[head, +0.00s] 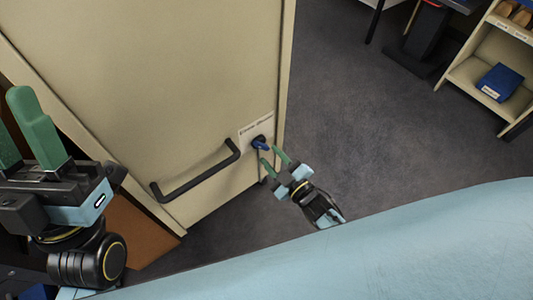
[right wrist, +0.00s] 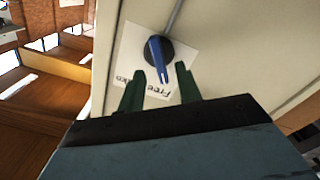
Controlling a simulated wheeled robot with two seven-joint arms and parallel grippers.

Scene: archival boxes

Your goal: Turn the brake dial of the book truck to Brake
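The book truck (head: 150,70) is a large beige panel with a black bar handle (head: 195,178). Its brake dial (head: 258,142) is a dark round knob with a blue pointer, on a white label by the panel's edge. In the right wrist view the dial (right wrist: 159,49) points down the picture to "Free"; a second word is partly hidden by a finger. My right gripper (head: 271,156) is open, its green fingers (right wrist: 161,82) on either side of the pointer's end; I cannot tell whether they touch it. My left gripper (head: 12,125) is open and empty at the left.
A shelf unit (head: 465,72) with a blue box (head: 501,82) stands at the upper right, near a dark desk. Grey floor (head: 350,120) is clear right of the truck. A light blue surface (head: 420,245) crosses the lower front. Wooden furniture (right wrist: 35,75) shows in the right wrist view.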

